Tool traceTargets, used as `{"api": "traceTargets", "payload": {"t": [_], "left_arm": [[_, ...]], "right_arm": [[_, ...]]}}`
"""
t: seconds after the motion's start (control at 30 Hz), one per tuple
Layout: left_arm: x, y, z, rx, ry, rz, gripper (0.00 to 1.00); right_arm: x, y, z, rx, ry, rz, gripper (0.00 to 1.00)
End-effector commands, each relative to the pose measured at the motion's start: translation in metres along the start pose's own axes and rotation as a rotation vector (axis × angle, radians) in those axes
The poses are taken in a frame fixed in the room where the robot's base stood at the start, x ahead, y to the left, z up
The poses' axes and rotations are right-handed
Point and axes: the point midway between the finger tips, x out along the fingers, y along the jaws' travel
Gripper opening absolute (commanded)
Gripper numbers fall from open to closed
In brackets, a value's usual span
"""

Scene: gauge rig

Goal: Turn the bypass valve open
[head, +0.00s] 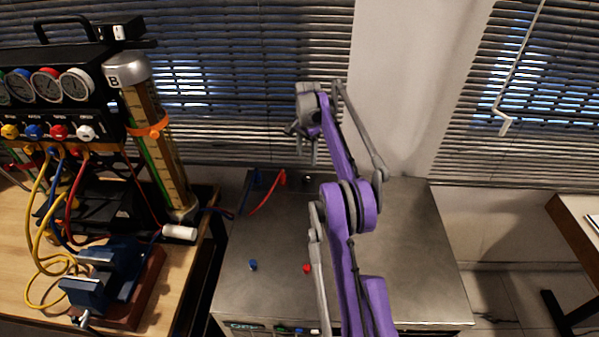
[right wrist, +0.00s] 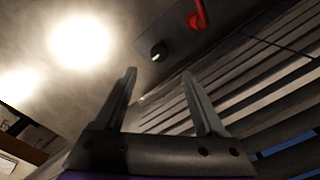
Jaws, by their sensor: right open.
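No label I can read marks the bypass valve. A red lever handle (head: 268,195) stands at the back left of the steel cabinet top (head: 265,235), and the right wrist view shows it at the upper edge (right wrist: 197,16). A small black knob (right wrist: 158,53) with a light mark sits near it in that view. A blue lever handle (head: 248,190) is left of the red one. My right gripper (head: 303,137) hangs above the back of the cabinet, near the blinds. Its two fingers (right wrist: 165,100) are apart and empty, touching neither handle nor knob. My left gripper is not in view.
A wooden bench at left holds a gauge panel (head: 47,86), an upright cylinder (head: 153,130) with an orange clamp, coloured hoses and a blue vise (head: 100,280). A small blue cap (head: 253,265) and red cap (head: 306,268) are on the cabinet. Blinds (head: 225,80) stand behind.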

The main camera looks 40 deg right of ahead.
Motion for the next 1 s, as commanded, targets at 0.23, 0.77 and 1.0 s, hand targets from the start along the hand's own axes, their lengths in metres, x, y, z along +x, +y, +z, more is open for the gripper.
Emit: {"api": "traceTargets", "payload": {"t": [0.23,0.77,1.0], "left_arm": [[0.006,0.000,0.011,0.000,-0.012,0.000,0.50],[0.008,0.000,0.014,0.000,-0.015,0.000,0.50],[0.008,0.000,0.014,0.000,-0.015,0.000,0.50]], "right_arm": [[0.050,0.001,0.001,-0.002,0.000,0.002,0.72],[0.099,0.000,0.001,-0.003,0.001,0.000,0.72],[0.098,0.000,0.001,-0.003,0.001,0.000,0.59]]}}
